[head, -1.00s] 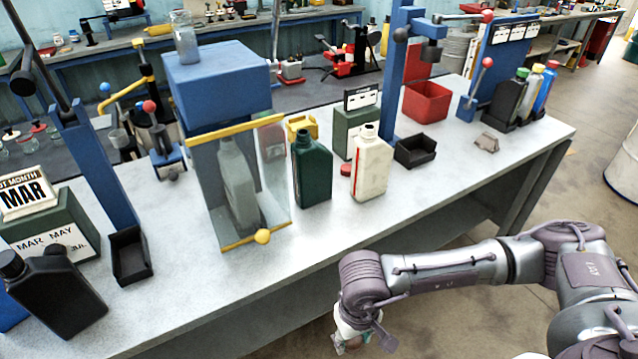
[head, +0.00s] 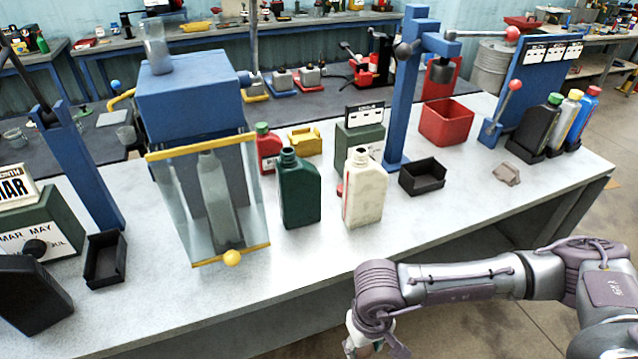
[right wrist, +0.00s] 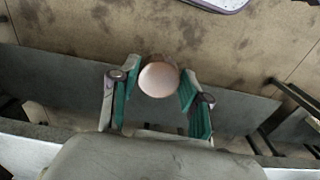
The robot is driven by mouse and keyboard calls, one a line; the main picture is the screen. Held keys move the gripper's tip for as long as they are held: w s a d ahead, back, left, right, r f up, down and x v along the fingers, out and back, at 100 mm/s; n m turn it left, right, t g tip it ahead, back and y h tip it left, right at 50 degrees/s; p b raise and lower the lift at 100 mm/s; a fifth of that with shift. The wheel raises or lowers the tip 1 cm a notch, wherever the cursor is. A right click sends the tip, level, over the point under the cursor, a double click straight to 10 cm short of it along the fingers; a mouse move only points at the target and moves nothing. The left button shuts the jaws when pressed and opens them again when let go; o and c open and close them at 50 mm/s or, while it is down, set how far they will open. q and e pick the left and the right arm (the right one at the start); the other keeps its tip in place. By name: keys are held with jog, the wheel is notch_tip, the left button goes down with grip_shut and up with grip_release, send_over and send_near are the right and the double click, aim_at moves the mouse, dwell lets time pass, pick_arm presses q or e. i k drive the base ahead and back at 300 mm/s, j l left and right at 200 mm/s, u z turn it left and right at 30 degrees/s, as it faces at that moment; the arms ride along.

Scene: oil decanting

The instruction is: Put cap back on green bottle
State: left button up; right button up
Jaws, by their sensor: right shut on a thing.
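The green bottle (head: 300,190) stands upright on the workbench in the head view, with its neck open and no cap on it. My right gripper (head: 360,346) is low at the bottom edge of the head view, in front of the bench and well away from the bottle. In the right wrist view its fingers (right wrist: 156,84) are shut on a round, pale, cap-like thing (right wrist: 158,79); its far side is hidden. My left gripper is not in view.
An uncapped white bottle (head: 365,190) stands right of the green one, with a red cap partly behind it (head: 340,189). A blue press with a clear guard (head: 230,258) is close on the left. A black tray (head: 422,178) is right. The bench front (head: 330,250) is clear.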

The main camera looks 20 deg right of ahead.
aim_at(298, 181)
jog(key=l+u, duration=0.1)
jog(key=l, duration=0.45)
jog(key=l+u, duration=0.1)
jog(key=l, duration=0.5)
jog(key=l+u, duration=0.1)
jog(key=l, duration=0.45)
jog(key=k+l+u, duration=0.15)
jog(key=l, duration=0.4)
jog(key=l+u, duration=0.1)
jog(key=l, duration=0.5)
jog(key=k+l+u, duration=0.1)
jog(key=l, duration=0.45)
jog(key=k+l+u, duration=0.1)
jog(key=l, duration=0.4)
jog(key=k+l+u, duration=0.1)
jog(key=l, duration=0.45)
jog(key=k, duration=0.1)
